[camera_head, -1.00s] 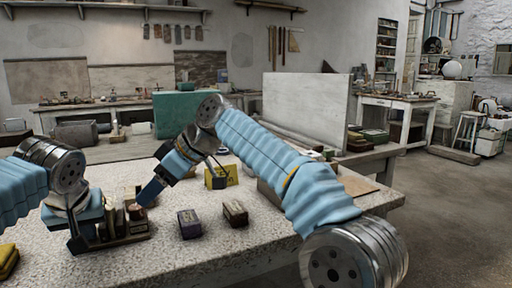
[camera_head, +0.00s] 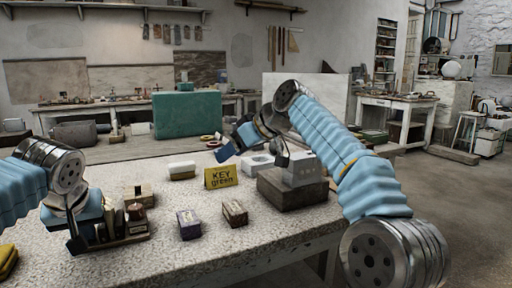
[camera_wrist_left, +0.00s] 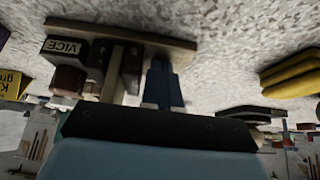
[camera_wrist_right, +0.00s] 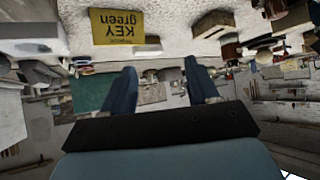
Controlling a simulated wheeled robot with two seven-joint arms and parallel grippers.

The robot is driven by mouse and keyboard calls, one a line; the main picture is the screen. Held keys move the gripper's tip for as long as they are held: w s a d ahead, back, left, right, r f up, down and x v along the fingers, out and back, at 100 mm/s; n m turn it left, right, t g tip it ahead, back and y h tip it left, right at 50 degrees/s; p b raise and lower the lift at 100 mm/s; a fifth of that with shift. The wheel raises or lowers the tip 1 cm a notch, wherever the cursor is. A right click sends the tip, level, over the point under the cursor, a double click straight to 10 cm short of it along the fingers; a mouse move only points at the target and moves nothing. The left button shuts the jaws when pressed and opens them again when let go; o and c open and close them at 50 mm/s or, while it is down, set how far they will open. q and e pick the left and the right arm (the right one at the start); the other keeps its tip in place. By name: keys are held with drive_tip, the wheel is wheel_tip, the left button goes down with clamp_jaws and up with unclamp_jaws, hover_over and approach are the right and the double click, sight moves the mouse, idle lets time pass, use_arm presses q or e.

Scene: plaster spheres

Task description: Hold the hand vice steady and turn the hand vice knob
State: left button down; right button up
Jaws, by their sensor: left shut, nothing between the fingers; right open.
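The hand vice (camera_head: 124,238) stands on the speckled table at the left, with a wooden base and dark upright parts. In the left wrist view its label reads VICE (camera_wrist_left: 64,47). A brown round part (camera_head: 136,211), which looks like the knob, faces the table's middle; it also shows in the left wrist view (camera_wrist_left: 70,80). My left gripper (camera_wrist_left: 162,85) is shut and empty, its fingers together close beside the vice's upright parts; contact cannot be told.
A yellow sign reading KEY green (camera_head: 221,177) stands mid-table. A purple box (camera_head: 189,224) and a brown box (camera_head: 235,213) lie in front of it. A grey device on a dark block (camera_head: 292,190) stands at right under my right arm.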

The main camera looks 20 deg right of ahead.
drive_tip(key=w+d+m+t+h, duration=0.1)
drive_tip(key=d+m, duration=0.1)
drive_tip(key=d, duration=0.4)
drive_tip(key=shift+d+h, duration=0.3)
drive_tip(key=n+g+y, duration=0.4)
drive_tip(key=n+g, duration=0.1)
drive_tip(key=n, duration=0.2)
approach(138, 207)
drive_tip(key=x, duration=0.9)
